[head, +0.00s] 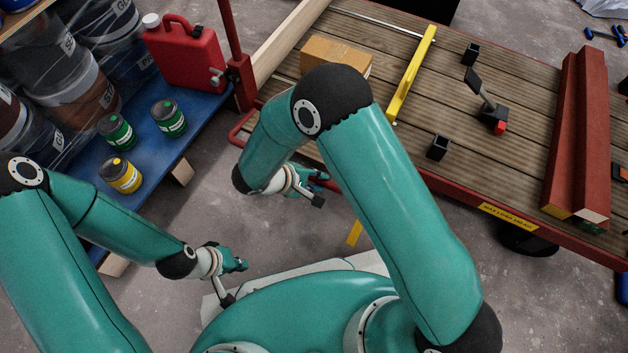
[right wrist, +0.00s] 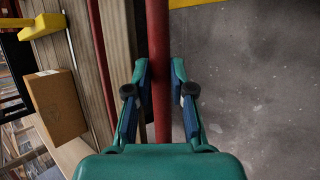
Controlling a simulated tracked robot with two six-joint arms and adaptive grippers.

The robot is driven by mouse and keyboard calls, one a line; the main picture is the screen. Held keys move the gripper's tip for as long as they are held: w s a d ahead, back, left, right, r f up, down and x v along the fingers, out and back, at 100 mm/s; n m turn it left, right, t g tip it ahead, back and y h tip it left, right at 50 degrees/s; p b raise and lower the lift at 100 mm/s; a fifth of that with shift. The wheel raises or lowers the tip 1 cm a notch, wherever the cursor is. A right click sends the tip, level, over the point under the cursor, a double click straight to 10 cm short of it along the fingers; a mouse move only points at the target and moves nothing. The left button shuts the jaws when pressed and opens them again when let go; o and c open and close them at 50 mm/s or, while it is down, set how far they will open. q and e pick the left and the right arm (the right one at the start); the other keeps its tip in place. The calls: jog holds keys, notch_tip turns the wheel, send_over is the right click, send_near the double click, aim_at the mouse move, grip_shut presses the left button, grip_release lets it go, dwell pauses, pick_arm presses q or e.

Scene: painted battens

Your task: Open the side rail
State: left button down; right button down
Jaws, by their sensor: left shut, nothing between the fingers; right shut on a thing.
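The side rail is a red tube; in the right wrist view the red tube (right wrist: 159,60) runs straight between my fingers. In the head view a bent red tube (head: 236,132) shows at the left front corner of the wooden-decked cart, and my right arm hides much of that side. My right gripper (head: 319,186) is shut on the tube, also seen in the right wrist view (right wrist: 158,90). My left gripper (head: 243,265) is shut and empty, over the floor left of my base, apart from the cart.
On the cart deck (head: 385,45) are a cardboard box (head: 335,55), a yellow bar (head: 412,75), small black blocks and red beams (head: 580,140). A blue pallet (head: 190,125) with a red can (head: 185,55) and several paint tins stands at left.

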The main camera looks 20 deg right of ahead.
pick_arm(q)
jog(key=shift+s+a+f+b, duration=0.1)
jog(key=shift+s+f+b, duration=0.15)
jog(key=shift+f, duration=0.2)
jog(key=shift+s+a+f+b, duration=0.15)
jog(key=shift+f+b, duration=0.1)
jog(key=shift+f, duration=0.15)
pick_arm(e)
jog(key=f+h, duration=0.1)
jog(key=f, duration=0.1)
jog(key=s+f+t+h, duration=0.1)
jog(key=shift+f+m, duration=0.3)
jog(key=shift+f, duration=0.05)
jog(key=shift+a, duration=0.15)
jog(key=c, duration=1)
grip_release()
pick_arm(q)
jog(key=shift+s, duration=0.1)
pick_arm(e)
jog(key=shift+w, duration=0.1)
jog(key=shift+r, duration=0.15)
